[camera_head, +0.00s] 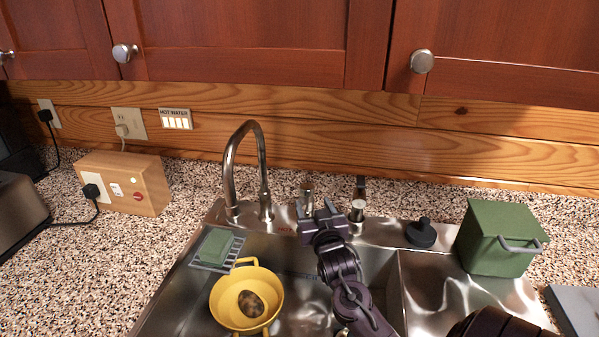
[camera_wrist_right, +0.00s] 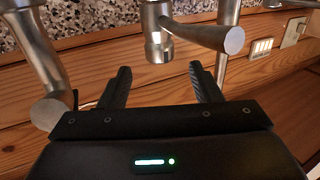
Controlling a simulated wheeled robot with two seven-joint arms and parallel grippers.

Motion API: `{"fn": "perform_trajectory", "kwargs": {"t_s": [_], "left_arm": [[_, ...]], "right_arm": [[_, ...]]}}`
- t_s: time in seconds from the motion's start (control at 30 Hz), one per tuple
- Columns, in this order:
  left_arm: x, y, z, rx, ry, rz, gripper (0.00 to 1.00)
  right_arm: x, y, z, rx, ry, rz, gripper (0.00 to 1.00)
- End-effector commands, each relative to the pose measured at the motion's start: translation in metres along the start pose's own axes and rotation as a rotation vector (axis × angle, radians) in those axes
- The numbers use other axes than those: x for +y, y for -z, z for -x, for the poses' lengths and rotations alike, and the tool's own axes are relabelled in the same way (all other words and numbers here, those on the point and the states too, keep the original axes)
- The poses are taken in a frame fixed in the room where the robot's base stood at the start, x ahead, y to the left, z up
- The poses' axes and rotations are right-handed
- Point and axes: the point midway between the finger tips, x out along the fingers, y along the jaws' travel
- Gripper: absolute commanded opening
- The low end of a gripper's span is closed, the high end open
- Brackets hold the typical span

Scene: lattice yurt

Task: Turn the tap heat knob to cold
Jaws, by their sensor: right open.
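The tap is a tall steel gooseneck (camera_head: 262,165) behind the sink. To its right stand two steel fittings with round-ended levers, a left one (camera_head: 308,196) and a right one (camera_head: 358,208). I cannot tell which is the heat knob. My right gripper (camera_head: 322,211) is open in front of and between them, and partly hides the left one. In the right wrist view, the fitting (camera_wrist_right: 157,38) with its lever pointing right appears beyond and between the open fingers (camera_wrist_right: 162,80); another round-ended lever (camera_wrist_right: 47,112) is left of them. No grip on either shows. My left gripper is not in view.
The steel sink (camera_head: 380,275) holds a yellow colander (camera_head: 222,312) with a brown, speckled item. A green sponge (camera_head: 214,246) lies on a rack at left. A black plug (camera_head: 421,233) and green box (camera_head: 492,240) stand right. A hot water switch panel (camera_head: 176,120) is on the wall.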

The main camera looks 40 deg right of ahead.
Motion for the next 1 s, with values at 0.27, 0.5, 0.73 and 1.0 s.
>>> {"fn": "perform_trajectory", "kwargs": {"t_s": [0.27, 0.5, 0.73, 1.0], "left_arm": [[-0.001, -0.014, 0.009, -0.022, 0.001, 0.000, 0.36], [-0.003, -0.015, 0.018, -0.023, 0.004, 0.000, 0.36], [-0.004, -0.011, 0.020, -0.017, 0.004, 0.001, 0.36], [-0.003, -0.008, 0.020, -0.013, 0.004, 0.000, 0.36]], "right_arm": [[0.000, 0.003, -0.025, 0.001, 0.000, 0.002, 0.58], [0.000, 0.002, -0.063, 0.001, -0.001, 0.001, 0.58], [0.000, 0.001, -0.078, 0.001, 0.001, 0.001, 0.58], [0.000, 0.000, -0.078, 0.000, 0.001, 0.001, 0.54]]}}
